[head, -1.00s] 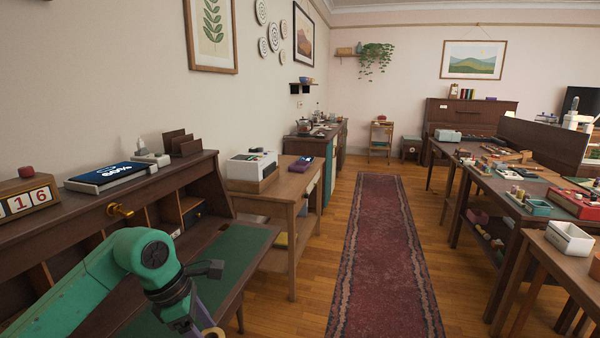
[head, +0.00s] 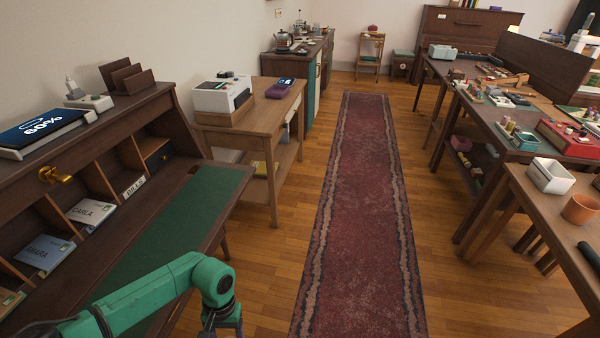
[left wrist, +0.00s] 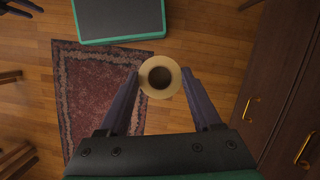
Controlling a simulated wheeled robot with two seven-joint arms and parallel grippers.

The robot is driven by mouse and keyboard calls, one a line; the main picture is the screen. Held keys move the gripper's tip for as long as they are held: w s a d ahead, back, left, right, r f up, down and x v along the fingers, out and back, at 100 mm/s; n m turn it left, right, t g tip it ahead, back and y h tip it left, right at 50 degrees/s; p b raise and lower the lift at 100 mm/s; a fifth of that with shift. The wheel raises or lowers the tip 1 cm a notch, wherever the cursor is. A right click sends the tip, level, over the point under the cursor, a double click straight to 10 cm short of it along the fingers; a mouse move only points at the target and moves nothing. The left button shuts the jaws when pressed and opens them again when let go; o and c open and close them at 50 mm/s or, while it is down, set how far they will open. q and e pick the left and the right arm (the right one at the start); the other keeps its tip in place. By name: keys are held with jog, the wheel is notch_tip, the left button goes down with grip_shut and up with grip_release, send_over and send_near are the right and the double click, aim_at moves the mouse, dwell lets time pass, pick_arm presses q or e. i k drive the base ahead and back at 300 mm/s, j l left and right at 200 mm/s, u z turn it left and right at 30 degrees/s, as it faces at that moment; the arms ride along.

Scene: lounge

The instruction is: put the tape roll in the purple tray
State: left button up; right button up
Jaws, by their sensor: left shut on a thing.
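The tape roll (left wrist: 160,61) is a cream ring with a dark hole, seen in the left wrist view. My left gripper (left wrist: 160,77) is shut on it, one finger at each side, holding it above the floor. In the head view only my left wrist shows at the bottom edge; the fingers and roll are out of frame. A small purple box or tray (head: 277,92) lies on the wooden side table, with a dark item at its top; its inside is too small to make out. Dark fingers at the left wrist view's top left may be my right gripper (left wrist: 20,9).
The desk (head: 150,107) with pigeonholes and a green writing surface stands close at left. The side table (head: 262,120) also carries a white printer-like box (head: 222,95). A red runner (head: 355,210) covers clear floor. Cluttered tables (head: 530,195) line the right.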

aim_at(278, 91)
jog(key=i+l+z, duration=0.2)
jog(key=i, duration=1.2)
jog(key=i+l+z, duration=0.15)
jog(key=i, duration=1.3)
